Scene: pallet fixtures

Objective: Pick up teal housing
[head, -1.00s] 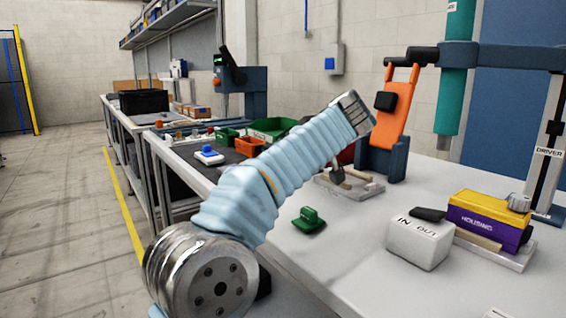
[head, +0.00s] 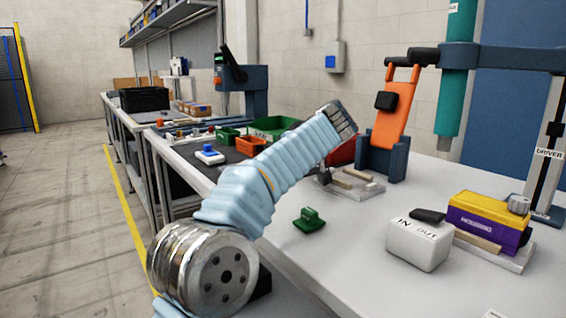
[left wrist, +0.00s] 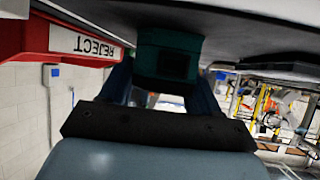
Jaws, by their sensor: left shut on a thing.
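The teal housing (left wrist: 168,55) shows dark and close in the left wrist view. It sits between the fingers of my left gripper (left wrist: 166,72), which is shut on it. The picture there is upside down, with the grey bench surface along the top. I cannot tell whether the housing touches the bench. In the head view my pale blue left arm reaches over the bench edge, and I cannot make out its fingers or the held housing there. My right gripper is in neither view.
A red REJECT bin (left wrist: 65,42) is beside the left gripper. On the white bench are a pale fixture (head: 355,187), a green part (head: 310,221), a white IN/OUT box (head: 418,246) and a yellow-and-purple HOUSING block (head: 485,222). An orange-handled device (head: 391,120) stands behind. The front middle is clear.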

